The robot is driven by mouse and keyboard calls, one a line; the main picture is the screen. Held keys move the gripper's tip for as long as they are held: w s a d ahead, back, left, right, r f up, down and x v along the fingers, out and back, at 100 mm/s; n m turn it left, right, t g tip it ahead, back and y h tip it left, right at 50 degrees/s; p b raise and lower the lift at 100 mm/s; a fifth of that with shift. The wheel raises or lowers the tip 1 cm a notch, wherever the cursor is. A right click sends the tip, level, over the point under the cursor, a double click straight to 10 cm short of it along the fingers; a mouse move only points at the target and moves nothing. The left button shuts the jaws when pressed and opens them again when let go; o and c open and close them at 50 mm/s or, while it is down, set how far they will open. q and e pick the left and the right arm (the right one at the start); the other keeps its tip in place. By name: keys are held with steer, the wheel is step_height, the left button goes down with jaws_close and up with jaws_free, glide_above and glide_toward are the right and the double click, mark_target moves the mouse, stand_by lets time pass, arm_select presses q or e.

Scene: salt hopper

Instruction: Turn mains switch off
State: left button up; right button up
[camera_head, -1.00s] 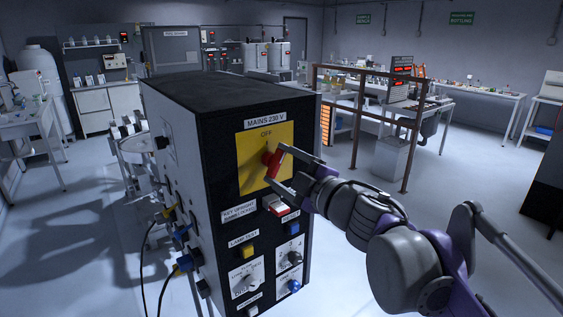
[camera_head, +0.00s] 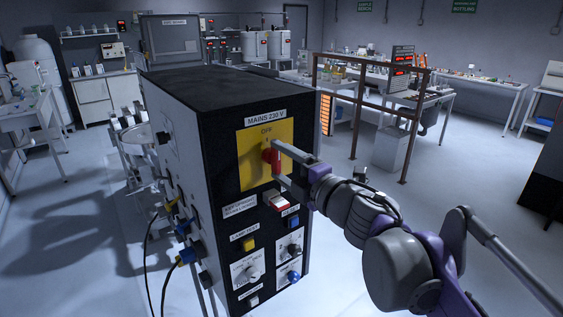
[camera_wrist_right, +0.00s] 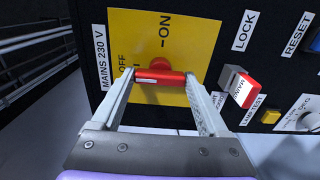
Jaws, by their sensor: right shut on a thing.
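The mains switch is a red handle (camera_head: 275,158) on a yellow plate (camera_head: 252,150) under a "MAINS 230 V" label, high on the black front of a cabinet. My right gripper (camera_head: 279,163) is shut on the handle. In the right wrist view the red handle (camera_wrist_right: 160,78) spans between the two fingertips (camera_wrist_right: 160,76). The handle stands about upright on the panel, in line with the OFF mark at the top of the plate. The ON mark (camera_wrist_right: 165,30) shows in the wrist view. My left gripper is not in view.
Below the switch are a red-and-white lock switch (camera_head: 277,200), a yellow lamp-test button (camera_head: 248,244), a blue button (camera_head: 294,221) and knobs. Cables plug into the cabinet's left side (camera_head: 175,160). A brown rail frame (camera_head: 412,125) stands behind right.

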stand_by(0.3)
steer(key=o, duration=1.2)
steer(key=shift+o, duration=0.2)
steer(key=shift+s+d, duration=0.1)
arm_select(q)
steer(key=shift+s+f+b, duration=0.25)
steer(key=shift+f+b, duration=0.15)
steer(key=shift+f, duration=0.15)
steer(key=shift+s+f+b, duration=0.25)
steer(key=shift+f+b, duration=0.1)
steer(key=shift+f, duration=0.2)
arm_select(e)
steer(key=v, duration=1)
steer(key=shift+s+d, duration=0.15)
steer(key=shift+s, duration=0.1)
steer(key=shift+w+d, duration=0.1)
